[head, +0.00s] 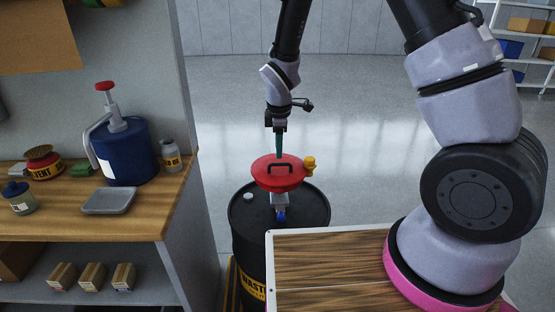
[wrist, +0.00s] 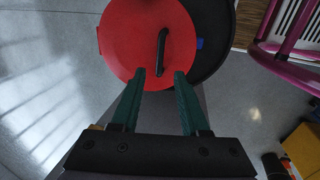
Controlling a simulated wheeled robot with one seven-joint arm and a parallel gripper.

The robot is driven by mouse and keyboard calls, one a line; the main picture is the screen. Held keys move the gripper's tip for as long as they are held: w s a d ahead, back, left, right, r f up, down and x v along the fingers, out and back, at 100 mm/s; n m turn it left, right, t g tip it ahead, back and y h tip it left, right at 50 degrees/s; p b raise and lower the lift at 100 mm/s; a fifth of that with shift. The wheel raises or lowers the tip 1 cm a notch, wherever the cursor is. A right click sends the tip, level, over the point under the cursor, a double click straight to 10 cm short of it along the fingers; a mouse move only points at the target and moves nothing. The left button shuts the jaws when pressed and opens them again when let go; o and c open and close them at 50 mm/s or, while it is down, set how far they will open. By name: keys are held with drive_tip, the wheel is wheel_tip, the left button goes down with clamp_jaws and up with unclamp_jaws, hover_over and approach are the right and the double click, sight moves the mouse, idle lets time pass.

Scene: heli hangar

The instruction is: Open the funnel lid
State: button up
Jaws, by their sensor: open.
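The red round funnel lid (head: 270,178) lies closed on the funnel on top of a black waste drum (head: 252,228) in the head view. It has a black bar handle (head: 275,168) on top and a yellow part at its right side. In the wrist view the lid (wrist: 130,35) fills the upper middle, with its handle (wrist: 161,50) just ahead of my fingers. My gripper (wrist: 159,75) is open, with its green fingertips apart near the handle's near end. It also shows in the head view (head: 280,152), above the lid. Whether a fingertip touches the lid is unclear.
A wooden bench (head: 135,205) at the left holds a blue pump can (head: 126,155), a grey tray (head: 108,201) and small jars. A wood-topped surface (head: 340,270) stands in front of the drum. The floor behind the drum is clear.

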sight(279, 165)
drive_tip(key=f, duration=0.2)
drive_tip(key=w+f, duration=0.1)
drive_tip(key=f, duration=0.2)
drive_tip(key=shift+d+f, duration=0.1)
drive_tip(key=shift+f, duration=0.15)
clamp_jaws()
idle(1.2)
